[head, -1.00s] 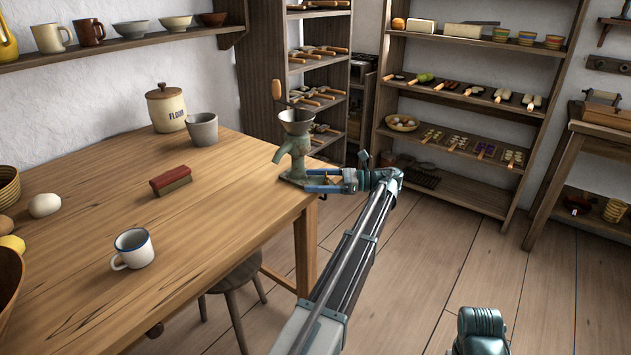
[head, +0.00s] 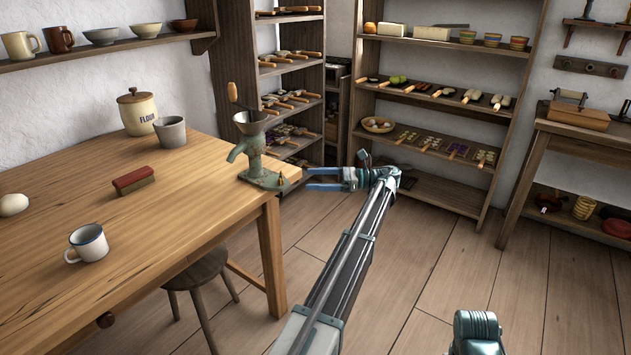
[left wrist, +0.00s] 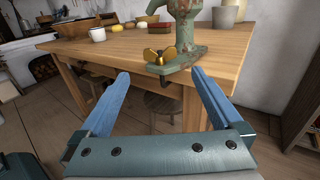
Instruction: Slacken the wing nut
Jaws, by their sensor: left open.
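A brass wing nut (left wrist: 160,55) sits on the clamp at the base of a worn green hand grinder (left wrist: 186,30), at the wooden table's edge. In the head view the wing nut (head: 281,180) shows small at the right end of the grinder's base (head: 262,180). My left gripper (head: 310,179) is open and empty, off the table edge to the right of the wing nut, with a small gap between. In the left wrist view the wing nut stands beyond and between the blue fingertips (left wrist: 160,73), touching neither. My right gripper is out of view.
The table (head: 190,210) holds a red-backed brush (head: 133,180), an enamel mug (head: 87,244), a flour jar (head: 137,110) and a grey pot (head: 170,131). A stool (head: 200,275) stands under its edge. Shelves (head: 430,110) line the back; the floor at right is open.

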